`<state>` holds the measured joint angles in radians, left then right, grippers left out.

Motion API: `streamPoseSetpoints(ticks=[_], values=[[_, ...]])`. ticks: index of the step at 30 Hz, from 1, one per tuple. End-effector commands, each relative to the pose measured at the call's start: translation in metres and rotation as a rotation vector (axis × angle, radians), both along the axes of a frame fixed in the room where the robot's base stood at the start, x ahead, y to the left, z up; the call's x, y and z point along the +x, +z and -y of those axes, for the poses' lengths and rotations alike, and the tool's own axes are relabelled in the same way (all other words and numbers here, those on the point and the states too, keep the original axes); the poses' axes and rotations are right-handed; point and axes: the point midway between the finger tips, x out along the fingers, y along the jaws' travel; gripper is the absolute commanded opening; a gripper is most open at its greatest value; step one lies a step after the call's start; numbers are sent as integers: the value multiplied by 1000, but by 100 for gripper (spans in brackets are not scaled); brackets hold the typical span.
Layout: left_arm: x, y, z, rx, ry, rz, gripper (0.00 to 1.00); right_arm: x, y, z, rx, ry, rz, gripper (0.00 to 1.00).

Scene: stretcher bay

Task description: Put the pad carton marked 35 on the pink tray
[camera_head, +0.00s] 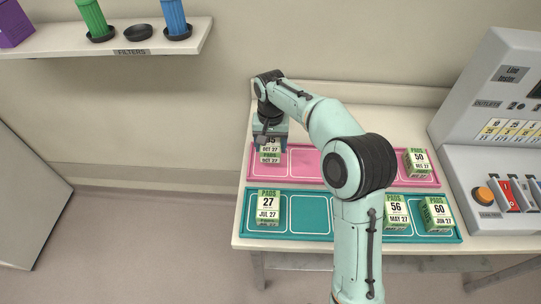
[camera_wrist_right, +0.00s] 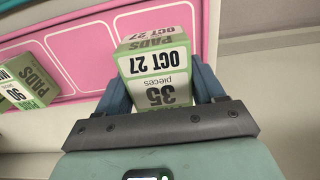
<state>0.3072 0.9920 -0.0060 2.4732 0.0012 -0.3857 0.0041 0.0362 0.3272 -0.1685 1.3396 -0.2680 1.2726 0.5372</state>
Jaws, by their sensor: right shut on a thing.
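The green and white pad carton marked 35 (camera_head: 270,157) is at the left end of the pink tray (camera_head: 310,178), partly hidden by my right gripper. My right gripper (camera_head: 270,140) reaches down over it and is shut on it. In the right wrist view the carton (camera_wrist_right: 157,75) sits between the two blue fingers, its 35 label upside down, with the pink tray (camera_wrist_right: 95,42) behind. I cannot tell whether the carton touches the tray. My left gripper is not in view.
A grey control console (camera_head: 490,160) stands at the right. A filter shelf (camera_head: 110,40) hangs upper left.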

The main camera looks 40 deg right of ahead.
Motion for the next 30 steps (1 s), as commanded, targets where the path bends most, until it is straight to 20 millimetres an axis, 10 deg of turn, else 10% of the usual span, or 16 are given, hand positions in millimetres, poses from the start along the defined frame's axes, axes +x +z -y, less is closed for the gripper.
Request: streamPoseSetpoints(ticks=[23,24,26,30], values=[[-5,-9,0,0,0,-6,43,0,-48,0,0,0,1,31],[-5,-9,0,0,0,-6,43,0,-48,0,0,0,1,75],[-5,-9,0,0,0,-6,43,0,-48,0,0,0,1,94],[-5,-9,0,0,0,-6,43,0,-48,0,0,0,1,94]])
